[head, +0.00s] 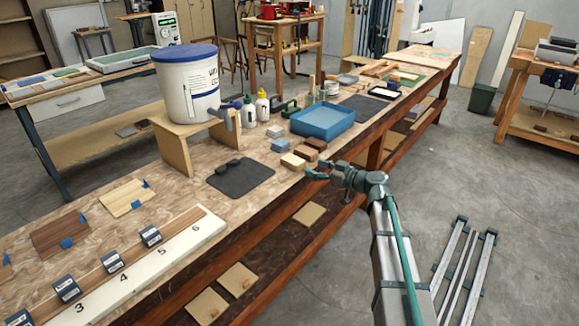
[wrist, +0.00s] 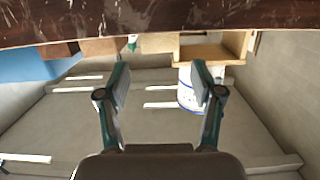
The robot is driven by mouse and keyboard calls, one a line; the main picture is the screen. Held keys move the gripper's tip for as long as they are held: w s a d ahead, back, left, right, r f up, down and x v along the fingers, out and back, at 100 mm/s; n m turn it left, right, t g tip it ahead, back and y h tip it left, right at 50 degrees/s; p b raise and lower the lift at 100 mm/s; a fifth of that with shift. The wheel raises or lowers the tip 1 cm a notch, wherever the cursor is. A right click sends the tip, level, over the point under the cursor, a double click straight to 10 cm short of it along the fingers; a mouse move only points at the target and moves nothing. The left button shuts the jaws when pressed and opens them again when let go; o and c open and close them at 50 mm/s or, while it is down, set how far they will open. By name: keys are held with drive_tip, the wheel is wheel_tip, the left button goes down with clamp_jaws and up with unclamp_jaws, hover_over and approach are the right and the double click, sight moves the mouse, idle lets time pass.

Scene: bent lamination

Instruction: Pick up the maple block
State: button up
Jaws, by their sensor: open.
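The maple block is most likely the palest wooden block (head: 292,161), at the near end of a short row of blocks by the bench's front edge. In the wrist view, which looks upside down, a pale block (wrist: 158,42) shows just past the bench edge, roughly centred between the fingers. My gripper (head: 316,170) is beside the row, near the bench edge. Its two fingers (wrist: 160,74) are apart with nothing between them. The bench edge hides part of the block in the wrist view.
A tan block (head: 305,153) and a darker brown block (head: 316,143) sit close behind the pale one. Grey-blue blocks (head: 281,145), a blue tray (head: 322,119) and a dark mat (head: 240,177) are nearby. A white bucket (head: 187,90) stands on a wooden stand (head: 174,149).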

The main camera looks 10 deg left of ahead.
sight(293, 159)
drive_tip(key=p+x, duration=0.2)
drive_tip(key=x, duration=0.9)
drive_tip(key=shift+d+f, duration=0.1)
drive_tip(key=c, duration=1)
